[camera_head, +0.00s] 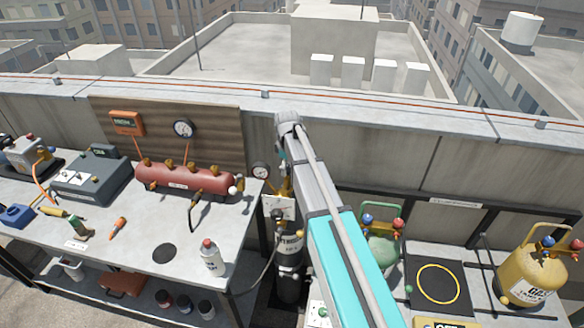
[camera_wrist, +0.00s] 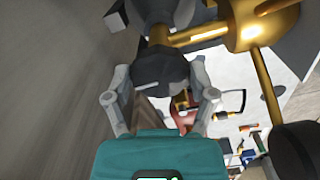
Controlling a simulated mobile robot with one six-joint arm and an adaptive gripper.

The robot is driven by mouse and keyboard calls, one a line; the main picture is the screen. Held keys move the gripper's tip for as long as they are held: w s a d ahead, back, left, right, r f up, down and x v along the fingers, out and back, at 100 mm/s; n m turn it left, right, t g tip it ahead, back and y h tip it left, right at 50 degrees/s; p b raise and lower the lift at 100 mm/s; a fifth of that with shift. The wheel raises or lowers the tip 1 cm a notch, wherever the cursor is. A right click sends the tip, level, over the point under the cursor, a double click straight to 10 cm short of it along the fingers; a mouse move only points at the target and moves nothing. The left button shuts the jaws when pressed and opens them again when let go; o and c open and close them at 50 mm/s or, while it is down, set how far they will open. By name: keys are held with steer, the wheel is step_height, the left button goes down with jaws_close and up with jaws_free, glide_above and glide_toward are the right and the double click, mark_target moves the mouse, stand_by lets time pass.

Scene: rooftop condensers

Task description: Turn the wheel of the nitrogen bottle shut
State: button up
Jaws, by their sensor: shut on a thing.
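The nitrogen bottle (camera_head: 290,262) is a dark cylinder with a white label, upright between the workbench and the right-hand stand. Its top is partly covered by my arm in the head view. In the wrist view, my gripper (camera_wrist: 160,80) has one finger on each side of a dark lobed wheel (camera_wrist: 160,68) and is shut on it. The brass valve body (camera_wrist: 245,25) joins the wheel through a brass stem. A round gauge (camera_head: 261,171) stands by the bottle top in the head view. My gripper's fingers are hard to make out there.
The workbench (camera_head: 135,235) on the left carries a red tank (camera_head: 185,178), a white bottle (camera_head: 211,255) and tools. A green cylinder (camera_head: 383,250) and a yellow cylinder (camera_head: 531,278) stand at right. The parapet wall (camera_head: 400,155) runs close behind.

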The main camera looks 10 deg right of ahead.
steer(key=o, duration=1)
steer(key=shift+s+a+r, duration=0.1)
steer(key=shift+s+a, duration=0.05)
steer(key=shift+a, duration=0.15)
steer(key=shift+o, duration=0.2)
steer(key=shift+d, duration=0.1)
steer(key=shift+r, duration=0.1)
